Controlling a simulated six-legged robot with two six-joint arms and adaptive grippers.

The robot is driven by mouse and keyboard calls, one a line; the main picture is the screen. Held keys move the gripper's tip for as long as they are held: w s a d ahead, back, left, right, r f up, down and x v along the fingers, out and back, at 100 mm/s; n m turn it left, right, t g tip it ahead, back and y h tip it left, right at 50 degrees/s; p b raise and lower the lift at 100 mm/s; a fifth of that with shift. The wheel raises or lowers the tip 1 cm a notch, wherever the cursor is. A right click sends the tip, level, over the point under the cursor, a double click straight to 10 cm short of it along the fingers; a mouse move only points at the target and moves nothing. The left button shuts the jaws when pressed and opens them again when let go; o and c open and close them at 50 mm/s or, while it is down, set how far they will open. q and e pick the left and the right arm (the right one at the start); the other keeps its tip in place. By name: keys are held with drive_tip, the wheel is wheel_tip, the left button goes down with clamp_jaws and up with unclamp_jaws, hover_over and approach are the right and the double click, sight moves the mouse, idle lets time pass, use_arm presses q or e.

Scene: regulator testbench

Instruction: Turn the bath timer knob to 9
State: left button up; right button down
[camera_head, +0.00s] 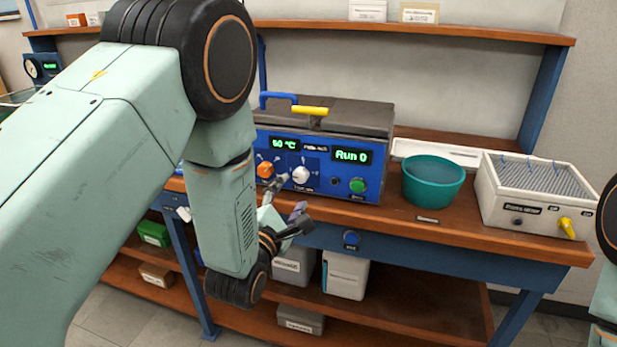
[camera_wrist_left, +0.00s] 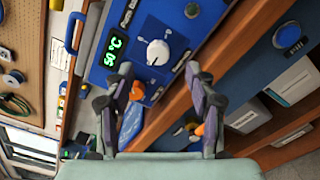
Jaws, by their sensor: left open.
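The water bath (camera_head: 318,150) has a blue front panel with displays reading 50 °C and Run 0. A white knob (camera_head: 300,174) sits mid-panel, with an orange knob (camera_head: 265,169) to its left and a green button (camera_head: 357,185) to its right. Which is the timer knob is not legible. My left gripper (camera_head: 290,197) is open and empty, just in front of and below the white knob. In the left wrist view the white knob (camera_wrist_left: 158,52) shows ahead of the open fingertips (camera_wrist_left: 159,76), apart from them. The orange knob (camera_wrist_left: 137,90) is partly behind one finger. My right gripper is out of view.
A teal bowl (camera_head: 433,181) and a white box with a yellow tap (camera_head: 535,193) stand right of the bath on the wooden bench (camera_head: 480,240). A round blue button (camera_head: 351,238) is on the bench's front rail. Bins stand on the shelf below.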

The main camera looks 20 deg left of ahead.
sight(299, 177)
use_arm(q)
drive_tip(key=w, duration=0.5)
drive_tip(key=shift+w+a+f+b, duration=0.1)
drive_tip(key=shift+w+b, duration=0.25)
drive_tip(key=shift+w, duration=0.35)
drive_tip(key=shift+w+a, duration=0.2)
drive_tip(key=shift+w, duration=0.15)
drive_tip(key=shift+w+d, duration=0.2)
drive_tip(key=shift+d, duration=0.05)
drive_tip(key=shift+s+a, duration=0.1)
drive_tip(key=shift+a, duration=0.1)
drive_tip(key=c, duration=0.5)
drive_tip(key=shift+d, duration=0.1)
drive_tip(key=c, duration=0.7)
drive_tip(key=shift+o, duration=0.2)
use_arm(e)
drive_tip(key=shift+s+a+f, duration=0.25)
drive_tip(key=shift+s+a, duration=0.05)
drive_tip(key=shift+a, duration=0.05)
